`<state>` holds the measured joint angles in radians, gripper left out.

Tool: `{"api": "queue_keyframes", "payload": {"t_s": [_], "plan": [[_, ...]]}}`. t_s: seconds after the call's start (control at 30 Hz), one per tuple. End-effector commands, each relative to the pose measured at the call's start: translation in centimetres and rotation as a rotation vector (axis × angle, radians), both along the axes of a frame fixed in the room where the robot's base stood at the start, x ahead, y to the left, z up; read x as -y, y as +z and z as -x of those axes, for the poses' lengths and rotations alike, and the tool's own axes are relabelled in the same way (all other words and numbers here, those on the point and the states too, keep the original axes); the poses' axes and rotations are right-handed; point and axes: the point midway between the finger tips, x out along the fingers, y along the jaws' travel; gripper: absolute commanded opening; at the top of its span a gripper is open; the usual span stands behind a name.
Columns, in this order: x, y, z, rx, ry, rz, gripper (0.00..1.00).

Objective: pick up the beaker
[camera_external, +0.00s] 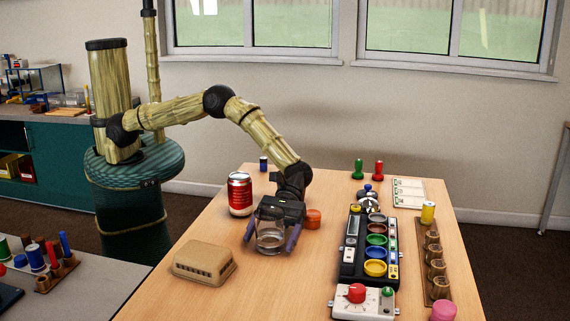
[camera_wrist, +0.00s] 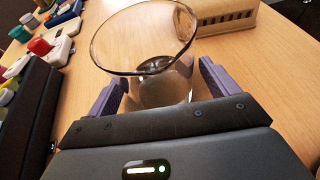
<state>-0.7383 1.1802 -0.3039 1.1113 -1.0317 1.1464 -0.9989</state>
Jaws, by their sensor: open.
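The beaker (camera_external: 270,240) is a clear glass vessel standing upright on the wooden table. In the wrist view the beaker (camera_wrist: 148,48) fills the upper middle, with its wide rim toward the camera. My gripper (camera_external: 272,243) is low over the table with its two purple fingers on either side of the beaker. In the wrist view my gripper (camera_wrist: 160,92) shows one finger at the left and one at the right of the glass. The jaws are open. Whether a finger touches the glass cannot be told.
A tan vented box (camera_external: 204,261) lies at front left. A black tray with coloured cups (camera_external: 350,262) stands to the right. Bare table lies in front of the beaker.

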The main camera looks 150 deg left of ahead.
Motion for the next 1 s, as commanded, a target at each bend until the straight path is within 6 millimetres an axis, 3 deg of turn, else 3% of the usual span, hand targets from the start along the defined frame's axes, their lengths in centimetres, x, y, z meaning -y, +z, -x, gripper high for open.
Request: {"api": "queue_keyframes", "payload": {"t_s": [0.3,0.6,1.0], "plan": [[-0.01,0.01,0.02,0.0,0.0,0.0,0.87],[0.0,0.08,0.0,0.001,0.0,0.0,0.33],[-0.01,0.3,-0.01,0.001,0.0,-0.001,0.33]]}}
